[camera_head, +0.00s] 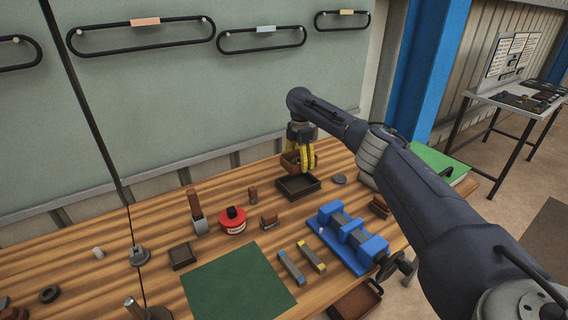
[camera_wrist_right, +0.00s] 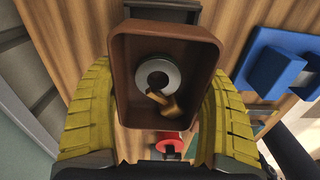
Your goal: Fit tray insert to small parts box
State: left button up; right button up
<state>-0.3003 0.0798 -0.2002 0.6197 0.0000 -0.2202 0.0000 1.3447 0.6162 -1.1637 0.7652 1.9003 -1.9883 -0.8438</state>
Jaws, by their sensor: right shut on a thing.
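My right gripper (camera_head: 308,158) has its yellow fingers shut on a brown tray insert (camera_head: 290,160), one finger on each side. In the right wrist view the insert (camera_wrist_right: 122,90) is an open rectangular tray between the fingers (camera_wrist_right: 162,110). A grey ring (camera_wrist_right: 143,75) and a small brass-coloured piece (camera_wrist_right: 170,108) lie in it. A dark open box (camera_head: 297,194), likely the small parts box, stands on the bench just in front of and below the insert. Part of the box (camera_wrist_right: 162,14) shows past the insert's top edge, so the two look offset. My left gripper is not in view.
A blue vise (camera_head: 345,238) stands right of the box on the wooden bench. A green mat (camera_head: 238,285) lies in front.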

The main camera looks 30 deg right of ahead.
jog(key=shift+r, duration=0.1)
dwell(0.6)
jog(key=shift+f, duration=2.8)
jog(key=shift+f, duration=0.45)
jog(key=shift+f, duration=0.75)
jog(key=shift+f, duration=0.2)
jog(key=shift+r, duration=0.25)
jog(key=shift+r, duration=0.35)
